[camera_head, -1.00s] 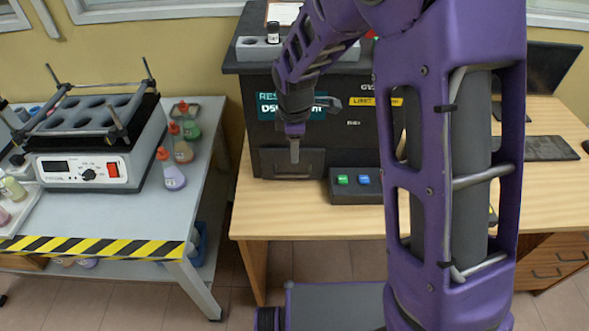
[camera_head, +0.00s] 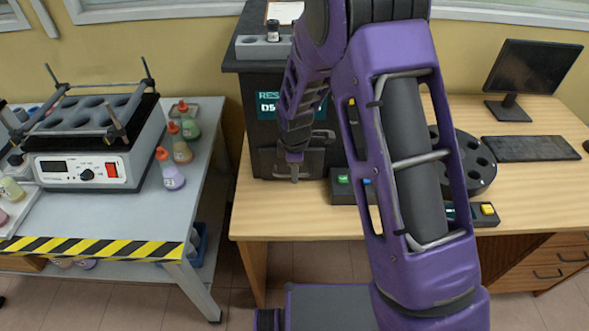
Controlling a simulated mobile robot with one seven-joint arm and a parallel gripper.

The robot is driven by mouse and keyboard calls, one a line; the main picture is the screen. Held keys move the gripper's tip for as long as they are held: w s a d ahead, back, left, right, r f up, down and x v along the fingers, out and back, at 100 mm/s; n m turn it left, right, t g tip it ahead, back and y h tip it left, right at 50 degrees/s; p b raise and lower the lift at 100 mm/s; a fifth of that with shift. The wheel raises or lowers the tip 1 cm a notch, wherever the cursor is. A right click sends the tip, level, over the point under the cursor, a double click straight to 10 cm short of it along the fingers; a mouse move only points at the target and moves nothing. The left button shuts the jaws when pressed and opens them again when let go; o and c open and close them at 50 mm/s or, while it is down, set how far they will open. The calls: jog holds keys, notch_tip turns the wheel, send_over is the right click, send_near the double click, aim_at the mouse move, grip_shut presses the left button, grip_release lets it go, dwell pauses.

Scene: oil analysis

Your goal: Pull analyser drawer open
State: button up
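The black analyser (camera_head: 262,140) stands on the wooden table at the left end, with a lit screen on its front. Its drawer front (camera_head: 266,163) is low on that face, partly behind my gripper. My gripper (camera_head: 294,176) points down in front of the right part of the drawer front. Its fingertips look narrow and overlap in this view, so I cannot tell whether they are apart. I cannot tell whether they touch the drawer handle. The drawer appears closed.
A button box (camera_head: 343,188) sits right of the drawer, partly behind my arm. A dark round carousel (camera_head: 474,165) stands further right. A vial rack (camera_head: 255,48) rests on top of the analyser. A shaker (camera_head: 92,168) and several flasks occupy the left bench.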

grip_shut()
dwell(1.2)
